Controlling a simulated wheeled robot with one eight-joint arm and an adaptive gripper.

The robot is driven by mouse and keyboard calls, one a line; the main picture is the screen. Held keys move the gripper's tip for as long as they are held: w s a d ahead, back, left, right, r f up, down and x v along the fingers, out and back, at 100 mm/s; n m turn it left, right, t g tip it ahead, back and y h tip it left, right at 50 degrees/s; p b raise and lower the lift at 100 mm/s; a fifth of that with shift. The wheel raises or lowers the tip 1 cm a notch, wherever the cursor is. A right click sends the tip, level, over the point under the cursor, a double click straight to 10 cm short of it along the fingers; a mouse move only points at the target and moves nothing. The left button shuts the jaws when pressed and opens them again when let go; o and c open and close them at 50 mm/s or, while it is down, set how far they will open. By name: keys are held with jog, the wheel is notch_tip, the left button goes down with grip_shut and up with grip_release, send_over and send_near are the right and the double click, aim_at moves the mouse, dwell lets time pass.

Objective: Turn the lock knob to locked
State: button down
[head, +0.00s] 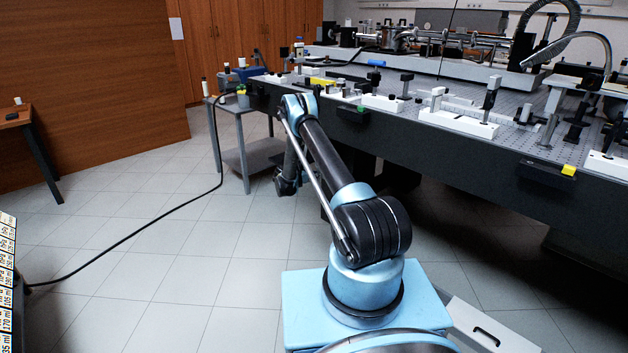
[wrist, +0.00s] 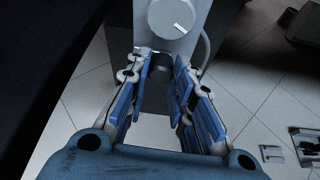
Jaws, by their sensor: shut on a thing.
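I cannot tell from any label which one is the lock knob, nor the dark knob's turn angle. In the head view, my gripper (head: 286,185) is a small dark shape beside the optical table; the box and knobs cannot be made out there.
The long optical table (head: 455,158) on the right carries mounts, rails and white blocks. A grey side table (head: 233,108) stands behind my gripper. A black cable (head: 128,232) runs across the tiled floor. The floor on the left is mostly open.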

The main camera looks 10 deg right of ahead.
jog(key=shift+s+d+f+m+t+y, duration=0.2)
jog(key=shift+m+t, duration=0.9)
jog(key=shift+m, duration=0.75)
jog(key=shift+s+d+f+m+t+y, duration=0.1)
jog(key=shift+m+t+y, duration=0.15)
jog(key=shift+m+t, duration=1.25)
jog(key=shift+s+d+f+m+t+y, duration=0.2)
jog(key=shift+m+t, duration=0.5)
jog(key=shift+m, duration=1.55)
jog(key=shift+w+a+r, duration=0.1)
jog(key=c, duration=1.4)
grip_release()
jog(key=shift+a, duration=0.1)
jog(key=shift+w, duration=0.1)
